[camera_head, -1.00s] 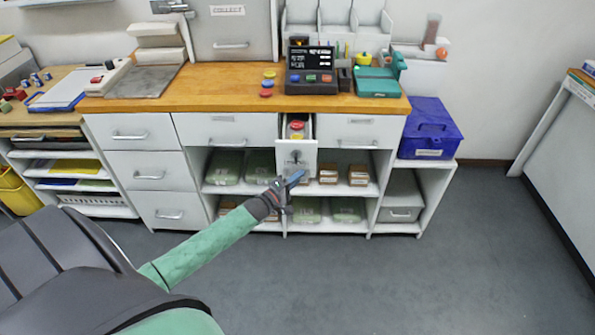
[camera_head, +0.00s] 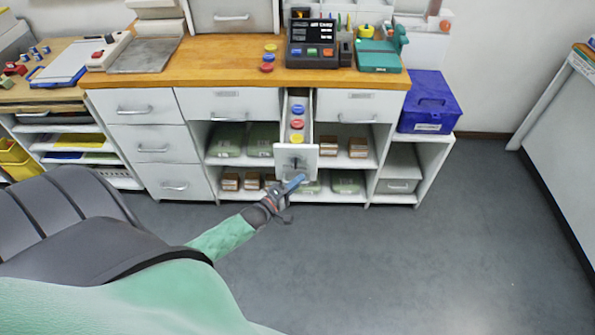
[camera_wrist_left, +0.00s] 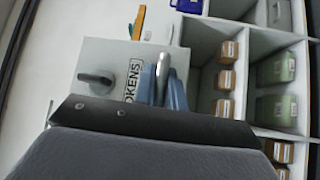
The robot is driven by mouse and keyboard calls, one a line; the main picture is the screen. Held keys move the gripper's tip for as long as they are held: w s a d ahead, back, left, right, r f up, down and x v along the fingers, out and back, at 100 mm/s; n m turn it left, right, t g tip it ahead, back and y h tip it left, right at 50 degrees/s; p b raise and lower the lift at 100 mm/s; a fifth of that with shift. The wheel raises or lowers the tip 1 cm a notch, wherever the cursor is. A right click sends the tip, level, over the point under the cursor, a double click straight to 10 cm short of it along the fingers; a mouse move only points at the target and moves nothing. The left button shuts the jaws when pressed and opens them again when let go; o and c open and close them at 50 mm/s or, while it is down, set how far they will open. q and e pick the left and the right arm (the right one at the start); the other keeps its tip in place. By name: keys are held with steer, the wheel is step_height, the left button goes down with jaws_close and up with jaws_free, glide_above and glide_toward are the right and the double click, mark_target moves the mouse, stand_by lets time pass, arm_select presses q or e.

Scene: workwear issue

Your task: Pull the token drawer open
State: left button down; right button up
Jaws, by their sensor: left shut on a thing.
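The token drawer (camera_head: 282,150) is pulled out from under the counter, its box projecting well forward. Blue, red and yellow tokens (camera_head: 297,124) show inside. In the left wrist view its pale front (camera_wrist_left: 112,60) carries the word TOKENS and a dark knob-like fitting (camera_wrist_left: 95,78). My left gripper (camera_head: 296,182) is at the drawer front, its blue fingers (camera_wrist_left: 162,82) shut around a silver handle (camera_wrist_left: 166,68). The fingers partly cover the handle. My right gripper is out of view.
The wooden counter (camera_head: 225,60) above holds a dark register-like device (camera_head: 313,45) and loose tokens (camera_head: 268,58). Shelves below hold green packs (camera_head: 228,140) and brown boxes (camera_head: 358,147). A blue box (camera_head: 430,103) stands at right. The grey floor in front is clear.

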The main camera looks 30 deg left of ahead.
arm_select(q)
steer(key=shift+s+d, duration=0.3)
steer(key=shift+s, duration=0.15)
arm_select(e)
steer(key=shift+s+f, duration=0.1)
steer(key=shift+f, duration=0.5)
arm_select(q)
steer(key=c, duration=1.7)
jaws_free()
